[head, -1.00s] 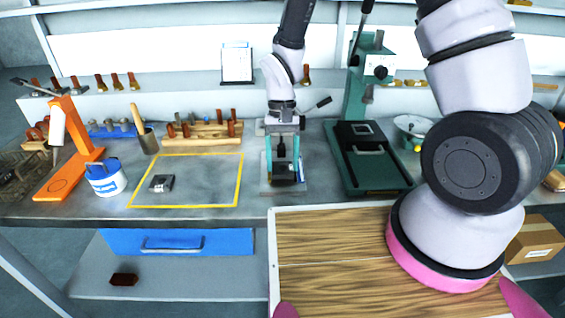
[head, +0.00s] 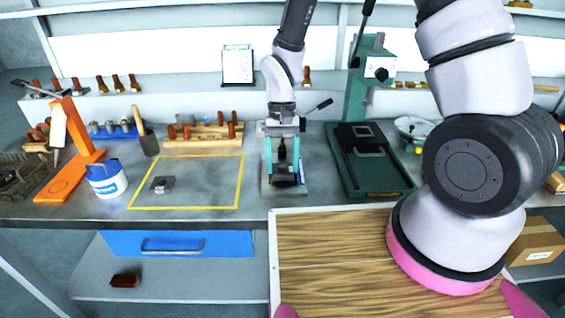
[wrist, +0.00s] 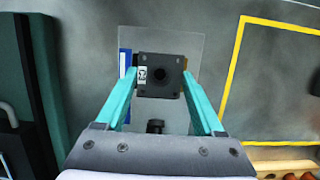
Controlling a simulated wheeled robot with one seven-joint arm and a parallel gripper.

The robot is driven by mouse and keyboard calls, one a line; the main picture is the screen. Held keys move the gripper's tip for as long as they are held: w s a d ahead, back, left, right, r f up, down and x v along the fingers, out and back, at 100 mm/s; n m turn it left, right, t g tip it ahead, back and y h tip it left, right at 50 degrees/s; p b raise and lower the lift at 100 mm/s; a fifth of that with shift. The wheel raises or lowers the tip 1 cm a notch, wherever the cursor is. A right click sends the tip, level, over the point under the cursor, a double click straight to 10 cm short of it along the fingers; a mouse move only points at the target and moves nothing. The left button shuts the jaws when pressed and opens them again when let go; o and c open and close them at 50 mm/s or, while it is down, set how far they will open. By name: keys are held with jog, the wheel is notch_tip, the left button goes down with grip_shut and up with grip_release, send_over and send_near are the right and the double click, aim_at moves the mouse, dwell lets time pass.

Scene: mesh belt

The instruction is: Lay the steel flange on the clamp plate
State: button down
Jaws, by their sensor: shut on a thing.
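The plate's edge also shows in the head view (head: 264,188). I cannot tell whether flange and plate touch.
A yellow outlined area (head: 205,180) to the left holds a small metal block (head: 162,184). A green press (head: 375,180) stands close on the right. A white-blue tub (head: 106,180) and orange stand (head: 72,165) are farther left.

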jog(key=shift+f, duration=0.45)
dwell(0.6)
jog(key=shift+r, duration=0.1)
jog(key=shift+r, duration=0.35)
jog(key=shift+s, duration=0.1)
